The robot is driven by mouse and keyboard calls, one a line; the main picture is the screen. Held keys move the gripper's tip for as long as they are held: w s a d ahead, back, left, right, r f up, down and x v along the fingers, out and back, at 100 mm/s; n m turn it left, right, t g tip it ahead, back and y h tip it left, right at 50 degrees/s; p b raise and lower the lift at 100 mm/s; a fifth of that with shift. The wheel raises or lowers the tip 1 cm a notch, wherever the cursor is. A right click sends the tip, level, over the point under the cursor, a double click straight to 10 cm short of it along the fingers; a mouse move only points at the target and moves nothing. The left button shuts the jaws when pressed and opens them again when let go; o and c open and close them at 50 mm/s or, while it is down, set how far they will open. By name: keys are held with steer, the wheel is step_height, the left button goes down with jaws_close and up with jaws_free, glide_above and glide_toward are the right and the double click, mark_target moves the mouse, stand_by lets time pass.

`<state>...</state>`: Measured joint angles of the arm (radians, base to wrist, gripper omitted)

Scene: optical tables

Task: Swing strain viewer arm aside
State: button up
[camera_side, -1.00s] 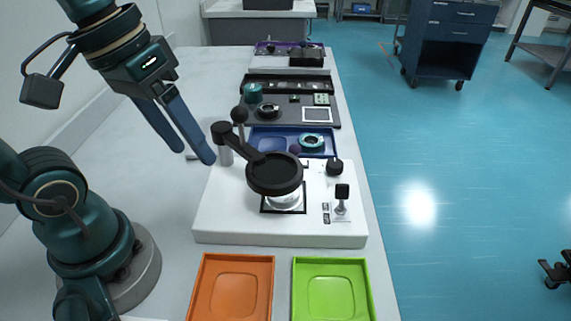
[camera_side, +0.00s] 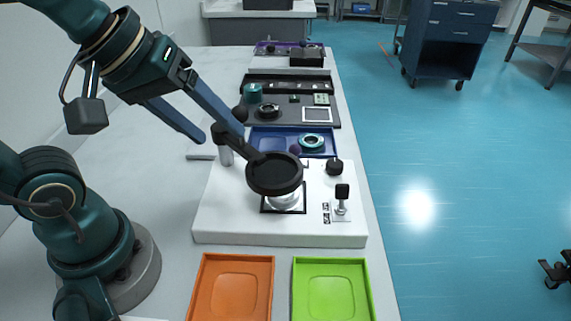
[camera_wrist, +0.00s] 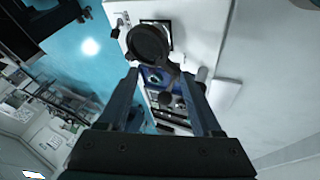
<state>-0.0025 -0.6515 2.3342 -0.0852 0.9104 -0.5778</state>
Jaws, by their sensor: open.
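The strain viewer arm (camera_side: 253,149) is black, with a round black disc (camera_side: 274,174) at its near end above a clear round part on the white base. I cannot tell whether a finger touches the arm.
The white base (camera_side: 225,220) carries a black knob (camera_side: 334,167) and a small black-topped lever (camera_side: 342,192) on the right. A blue tray (camera_side: 262,136) lies behind. An orange tray (camera_side: 232,290) and a green tray (camera_side: 331,290) lie in front. The table left of the base is largely clear.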

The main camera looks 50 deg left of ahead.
steer(key=w+d+r+n+h, duration=0.1)
steer(key=w+d+r+n, duration=0.15)
steer(key=w+n, duration=0.55)
steer(key=n+g+h, duration=0.2)
steer(key=n+g, duration=0.1)
steer(key=n, duration=0.6)
glide_above(334, 163)
steer(key=s+a, duration=0.2)
step_height(334, 163, down, 8)
steer(key=shift+n+g, duration=0.3)
steer(key=shift+g, duration=0.2)
steer(key=x, duration=0.2)
steer(key=a+x, duration=0.1)
steer(key=x, duration=0.5)
steer(key=shift+a+f, duration=0.2)
steer(key=shift+f, duration=0.15)
steer(key=shift+w+d+f, duration=0.1)
steer(key=shift+d+f, duration=0.05)
steer(key=shift+f, duration=0.35)
